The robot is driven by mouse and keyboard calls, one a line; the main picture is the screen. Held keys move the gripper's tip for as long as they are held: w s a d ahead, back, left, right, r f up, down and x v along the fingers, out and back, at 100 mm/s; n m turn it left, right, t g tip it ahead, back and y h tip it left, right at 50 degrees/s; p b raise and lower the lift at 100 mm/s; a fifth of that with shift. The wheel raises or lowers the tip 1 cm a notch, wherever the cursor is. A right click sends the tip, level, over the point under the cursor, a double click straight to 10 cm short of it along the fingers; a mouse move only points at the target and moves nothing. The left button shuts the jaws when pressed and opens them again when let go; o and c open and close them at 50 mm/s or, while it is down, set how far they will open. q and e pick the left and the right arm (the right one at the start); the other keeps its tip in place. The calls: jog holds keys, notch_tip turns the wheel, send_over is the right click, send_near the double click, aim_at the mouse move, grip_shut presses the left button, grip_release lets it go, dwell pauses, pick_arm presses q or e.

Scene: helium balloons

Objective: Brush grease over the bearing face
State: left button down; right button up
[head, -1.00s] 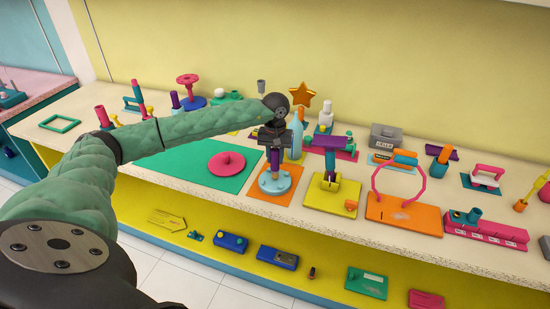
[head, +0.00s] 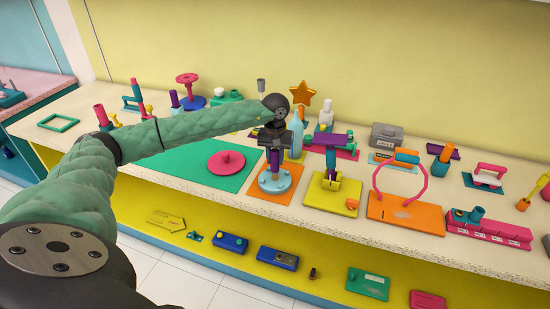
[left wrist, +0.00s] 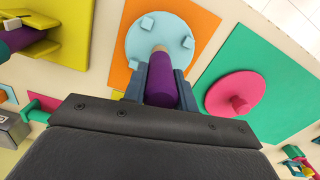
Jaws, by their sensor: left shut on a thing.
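A light blue disc (head: 284,186) with small raised blocks lies on an orange mat (head: 260,197). I take it to be the bearing face; it also shows in the left wrist view (left wrist: 137,38). My left gripper (head: 274,153) is above the disc, pointing down. It is shut on a purple handle (left wrist: 162,80), which I take to be the brush. The handle (head: 275,162) stands roughly upright over the middle of the disc. A tan part shows at its far end in the left wrist view. I cannot tell whether that end touches the disc. My right gripper is not in view.
A green mat with a pink disc (head: 226,162) lies left of the orange mat. A yellow base with a purple upright (head: 331,160) stands close on the right. A blue bottle (head: 297,138) and a gold star (head: 303,95) stand behind. A pink loop (head: 424,184) stands farther right.

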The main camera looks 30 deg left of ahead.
pick_arm(q)
jog(key=shift+s+a+b, duration=0.15)
jog(key=shift+a+b, duration=0.3)
jog(key=shift+a, duration=0.3)
jog(key=shift+s+a+r, duration=0.1)
jog(key=shift+s+a, duration=0.05)
jog(key=shift+a, duration=0.35)
jog(key=shift+b, duration=0.35)
jog(key=shift+w+d+b, duration=0.2)
jog(key=shift+d, duration=0.6)
jog(key=shift+w+d+b, duration=0.2)
jog(key=shift+d+b, duration=0.05)
jog(key=shift+d, duration=0.6)
jog(key=shift+w+d+b, duration=0.2)
jog(key=shift+d, duration=0.6)
jog(key=shift+f, duration=0.2)
jog(key=shift+a, duration=0.1)
